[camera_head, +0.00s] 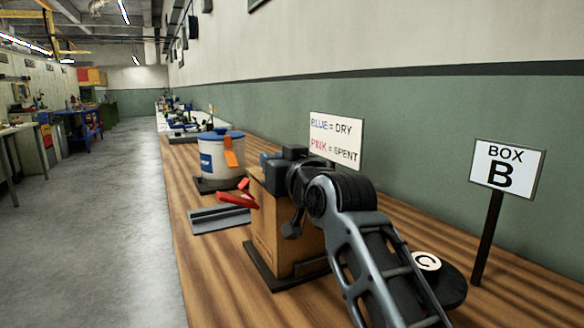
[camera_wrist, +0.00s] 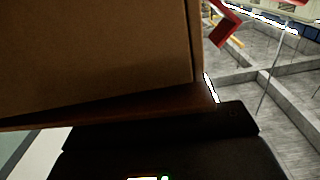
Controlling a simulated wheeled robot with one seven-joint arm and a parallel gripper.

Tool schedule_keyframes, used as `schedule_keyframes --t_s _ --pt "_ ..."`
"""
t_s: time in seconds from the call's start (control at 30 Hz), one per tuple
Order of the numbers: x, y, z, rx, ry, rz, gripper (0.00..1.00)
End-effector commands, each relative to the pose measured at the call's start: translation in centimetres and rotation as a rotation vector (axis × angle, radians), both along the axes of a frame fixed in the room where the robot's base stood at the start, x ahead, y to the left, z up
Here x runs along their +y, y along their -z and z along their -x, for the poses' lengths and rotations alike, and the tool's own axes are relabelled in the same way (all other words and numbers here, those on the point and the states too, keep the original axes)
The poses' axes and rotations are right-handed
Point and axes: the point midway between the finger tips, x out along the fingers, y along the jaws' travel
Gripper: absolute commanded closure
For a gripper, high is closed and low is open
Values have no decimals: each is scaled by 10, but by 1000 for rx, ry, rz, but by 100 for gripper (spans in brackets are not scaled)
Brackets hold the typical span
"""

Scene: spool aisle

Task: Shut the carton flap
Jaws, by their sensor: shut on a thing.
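The brown carton (camera_head: 268,232) stands upright on a dark base on the wooden bench. My gripper (camera_head: 272,163) is at the top of the carton, with my arm reaching over it from the lower right. In the wrist view, a large brown carton panel (camera_wrist: 95,50) fills the upper left, and a darker brown strip, seemingly the flap (camera_wrist: 130,112), runs along its lower edge to my gripper's dark body (camera_wrist: 160,145). My gripper is shut on what seems to be this flap. The fingertips and much of the flap are hidden.
A red-handled tool (camera_head: 236,199) lies by a grey tray (camera_head: 220,219) left of the carton. A white drum with a blue lid (camera_head: 207,162) stands behind. A BOX B sign (camera_head: 506,170) and a black disc marked C (camera_head: 450,285) are at right. The aisle floor (camera_head: 100,220) is clear.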

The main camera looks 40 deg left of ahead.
Motion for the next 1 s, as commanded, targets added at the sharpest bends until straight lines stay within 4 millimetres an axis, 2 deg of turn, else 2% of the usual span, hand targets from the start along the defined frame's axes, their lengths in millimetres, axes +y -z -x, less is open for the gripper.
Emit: schedule_keyframes --t_s 0.2,0.67,0.7,0.9,1.0 --pt "9 7 2 5 -3 0 100" --pt "11 8 3 7 -4 0 100" --pt "11 8 3 7 -4 0 76" --pt "10 7 2 6 -3 -1 58" --pt "10 7 2 6 -3 -1 58"
